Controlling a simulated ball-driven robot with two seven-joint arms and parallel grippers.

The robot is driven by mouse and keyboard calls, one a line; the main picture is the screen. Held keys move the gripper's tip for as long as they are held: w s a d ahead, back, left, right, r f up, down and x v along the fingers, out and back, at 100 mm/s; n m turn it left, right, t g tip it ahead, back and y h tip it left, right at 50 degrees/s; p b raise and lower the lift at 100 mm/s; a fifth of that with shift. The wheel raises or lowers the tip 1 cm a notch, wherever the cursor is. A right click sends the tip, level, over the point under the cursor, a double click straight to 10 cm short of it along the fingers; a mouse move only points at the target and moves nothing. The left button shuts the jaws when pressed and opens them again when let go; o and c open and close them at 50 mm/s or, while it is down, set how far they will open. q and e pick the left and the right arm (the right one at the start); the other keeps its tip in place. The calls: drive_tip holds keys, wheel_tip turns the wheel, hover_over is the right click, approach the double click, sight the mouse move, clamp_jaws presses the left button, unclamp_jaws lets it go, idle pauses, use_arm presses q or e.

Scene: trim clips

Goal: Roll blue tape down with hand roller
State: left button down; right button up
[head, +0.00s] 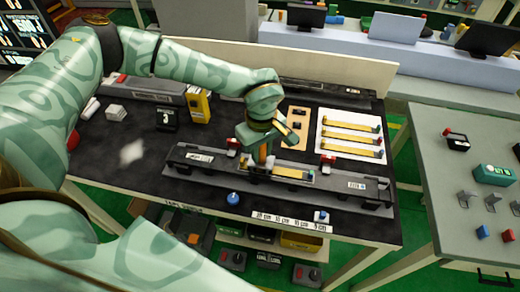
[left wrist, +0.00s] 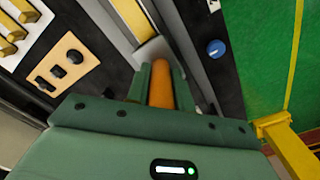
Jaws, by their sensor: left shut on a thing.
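My left gripper (head: 262,158) points down over the long dark fixture (head: 215,172) on the bench. In the left wrist view its green fingers (left wrist: 162,88) are shut on an orange handle (left wrist: 162,85), apparently of the hand roller. A pale grey part (left wrist: 152,50) shows beyond the handle, next to a yellow strip (left wrist: 133,18). In the head view the yellow strip (head: 292,173) lies in the fixture just right of the gripper. I cannot tell whether the roller touches it. I cannot make out any blue tape. My right gripper is not in view.
A white board (head: 350,135) with several yellow strips lies behind the fixture. A tan holder (head: 297,124) stands beside it. Red clamps (head: 328,160) sit along the fixture. A blue knob (head: 232,198) and a ruler strip (head: 285,222) are in front. A grey table (head: 460,190) stands right.

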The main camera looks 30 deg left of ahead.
use_arm(q)
drive_tip(key=shift+w+d+f+b, duration=0.1)
drive_tip(key=shift+w+d+b, duration=0.25)
drive_tip(key=shift+d, duration=1)
drive_tip(key=shift+w+d+f+b, duration=0.1)
drive_tip(key=shift+w+d+b, duration=0.25)
drive_tip(key=shift+d, duration=1.05)
drive_tip(key=shift+w+d+b, duration=0.2)
drive_tip(key=shift+w+d, duration=0.2)
drive_tip(key=shift+d, duration=0.95)
wheel_tip(320, 180, up, 8)
drive_tip(key=p, duration=0.6)
drive_tip(key=shift+w+r, duration=0.15)
drive_tip(key=shift+r, duration=0.05)
